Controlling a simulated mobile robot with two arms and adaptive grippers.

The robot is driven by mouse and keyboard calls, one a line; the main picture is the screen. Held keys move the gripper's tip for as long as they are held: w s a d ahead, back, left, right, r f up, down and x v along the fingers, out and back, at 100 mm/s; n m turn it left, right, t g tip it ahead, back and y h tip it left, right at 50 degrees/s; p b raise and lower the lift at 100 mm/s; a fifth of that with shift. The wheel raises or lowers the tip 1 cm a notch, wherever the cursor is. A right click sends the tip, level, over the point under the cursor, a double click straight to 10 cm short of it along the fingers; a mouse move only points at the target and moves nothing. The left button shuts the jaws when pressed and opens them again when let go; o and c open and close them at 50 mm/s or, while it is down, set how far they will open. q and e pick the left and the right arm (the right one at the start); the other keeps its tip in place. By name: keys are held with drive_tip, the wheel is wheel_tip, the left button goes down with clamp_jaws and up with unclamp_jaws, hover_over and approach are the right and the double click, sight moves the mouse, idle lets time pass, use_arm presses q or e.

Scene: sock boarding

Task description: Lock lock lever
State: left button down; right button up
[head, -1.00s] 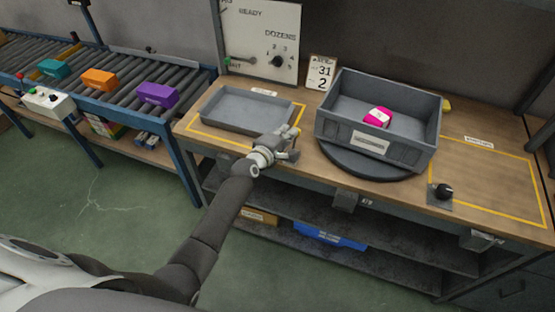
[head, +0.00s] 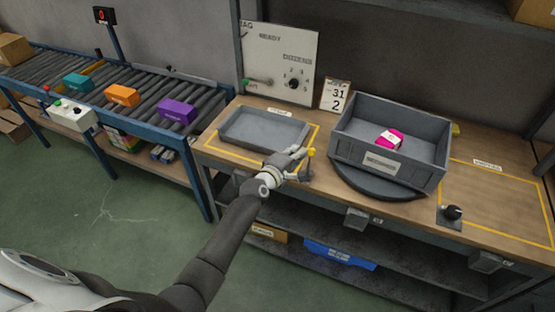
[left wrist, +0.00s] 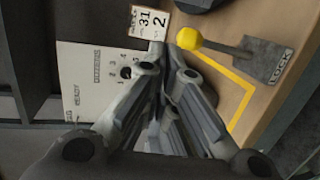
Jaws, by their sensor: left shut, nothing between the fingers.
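The lock lever has a yellow ball knob (left wrist: 188,38) on a grey shaft. Its grey plate (left wrist: 268,60) reads LOCK in the left wrist view. My right gripper is not in view.
A grey bin (head: 428,165) holding a pink-and-white item (head: 388,139) sits on a round turntable (head: 375,188). A shallow grey tray (head: 262,130) lies at left. A panel (head: 280,60) and date card (head: 336,95) stand behind. A conveyor (head: 60,70) carries coloured boxes.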

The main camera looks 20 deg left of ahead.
use_arm(q)
drive_tip(key=s+a+r, duration=0.1)
drive_tip(key=s+r, duration=0.4)
drive_tip(key=s, duration=0.2)
drive_tip(key=shift+s+a, duration=0.3)
drive_tip(key=shift+a, duration=0.1)
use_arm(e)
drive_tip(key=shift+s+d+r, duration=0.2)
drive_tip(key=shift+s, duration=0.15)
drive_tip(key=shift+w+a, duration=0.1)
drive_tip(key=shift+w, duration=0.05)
